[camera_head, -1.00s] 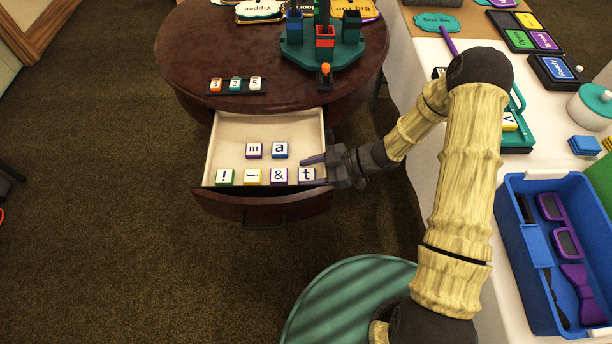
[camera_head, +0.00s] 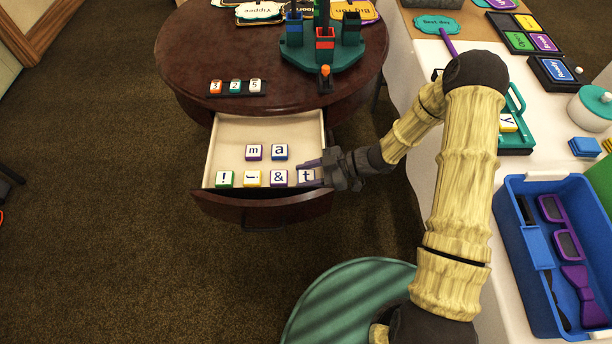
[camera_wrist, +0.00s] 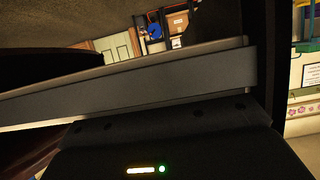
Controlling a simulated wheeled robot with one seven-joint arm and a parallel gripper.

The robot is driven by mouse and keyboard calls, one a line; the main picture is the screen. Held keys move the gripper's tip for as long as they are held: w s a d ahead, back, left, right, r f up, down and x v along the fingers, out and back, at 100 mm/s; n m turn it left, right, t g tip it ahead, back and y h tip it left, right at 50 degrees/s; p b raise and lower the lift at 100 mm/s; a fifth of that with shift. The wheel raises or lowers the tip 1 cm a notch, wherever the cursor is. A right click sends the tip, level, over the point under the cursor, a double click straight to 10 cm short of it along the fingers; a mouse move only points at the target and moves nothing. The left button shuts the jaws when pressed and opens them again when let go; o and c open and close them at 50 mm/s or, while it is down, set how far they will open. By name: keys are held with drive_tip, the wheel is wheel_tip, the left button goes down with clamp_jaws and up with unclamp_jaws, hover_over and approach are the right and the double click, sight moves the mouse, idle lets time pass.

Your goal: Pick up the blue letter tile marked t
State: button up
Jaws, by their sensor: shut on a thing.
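The blue letter tile marked t (camera_head: 306,176) is at the right end of the front row in the open drawer (camera_head: 226,133). It has a white face with a dark letter. My gripper (camera_head: 311,174) reaches in over the drawer's right side and is shut on the t tile, its purple-grey fingers at the tile's sides. The tile appears at drawer-floor level; I cannot tell whether it is lifted.
The & tile (camera_head: 279,178) is close on the left of the t tile. The a tile (camera_head: 279,152) and m tile (camera_head: 253,153) lie behind. The drawer front (camera_head: 262,207) and round table (camera_head: 190,50) border the space. A blue crate (camera_head: 513,240) stands at right.

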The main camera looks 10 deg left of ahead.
sight(307, 176)
drive_tip(key=shift+r, duration=0.1)
wheel_tip(307, 176, up, 10)
drive_tip(key=p, duration=0.2)
